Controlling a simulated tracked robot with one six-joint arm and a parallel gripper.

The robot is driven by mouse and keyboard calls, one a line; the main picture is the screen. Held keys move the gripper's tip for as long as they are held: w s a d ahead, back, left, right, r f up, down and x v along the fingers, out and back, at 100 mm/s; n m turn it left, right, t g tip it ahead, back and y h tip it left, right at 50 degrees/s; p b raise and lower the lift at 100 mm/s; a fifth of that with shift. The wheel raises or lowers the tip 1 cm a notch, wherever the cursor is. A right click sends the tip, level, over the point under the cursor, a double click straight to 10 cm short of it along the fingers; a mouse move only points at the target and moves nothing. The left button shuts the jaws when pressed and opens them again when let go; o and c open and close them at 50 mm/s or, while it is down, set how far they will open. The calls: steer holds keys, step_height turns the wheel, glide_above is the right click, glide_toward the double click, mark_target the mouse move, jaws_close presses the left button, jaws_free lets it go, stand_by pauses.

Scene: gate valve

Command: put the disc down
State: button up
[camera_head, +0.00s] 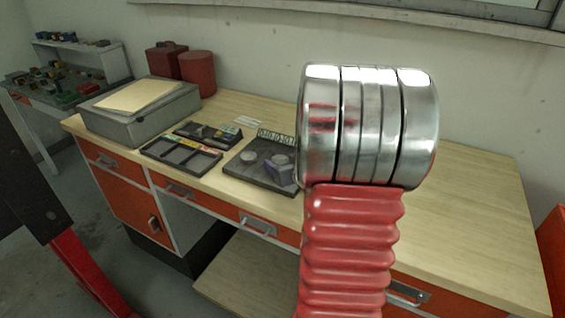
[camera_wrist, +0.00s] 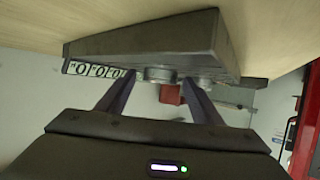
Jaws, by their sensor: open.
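My gripper (camera_wrist: 159,80) shows in the wrist view with its two dark fingers spread apart. A grey metal disc (camera_wrist: 160,74) lies at the dark grey plate between the fingertips; whether they touch it I cannot tell. A second round piece (camera_wrist: 205,80) is beside the right finger. The plate (camera_wrist: 150,42) carries a strip of round symbols. In the head view the plate (camera_head: 240,173) lies on the workbench, with a flat disc (camera_head: 250,157) and a round piece on a bluish block (camera_head: 281,160). I cannot make out my gripper for certain there.
A large metal cylinder (camera_head: 365,125) on a red ribbed column (camera_head: 350,250) blocks much of the head view. Black trays (camera_head: 180,158), a grey box (camera_head: 140,115) and red canisters (camera_head: 197,72) stand left on the workbench (camera_head: 470,200). The bench's right side is clear.

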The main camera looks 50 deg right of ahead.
steer(key=shift+r, duration=0.1)
steer(key=shift+v, duration=0.75)
steer(key=v, duration=1)
steer(key=shift+s+a, duration=0.1)
steer(key=shift+s, duration=0.1)
steer(key=shift+r, duration=0.1)
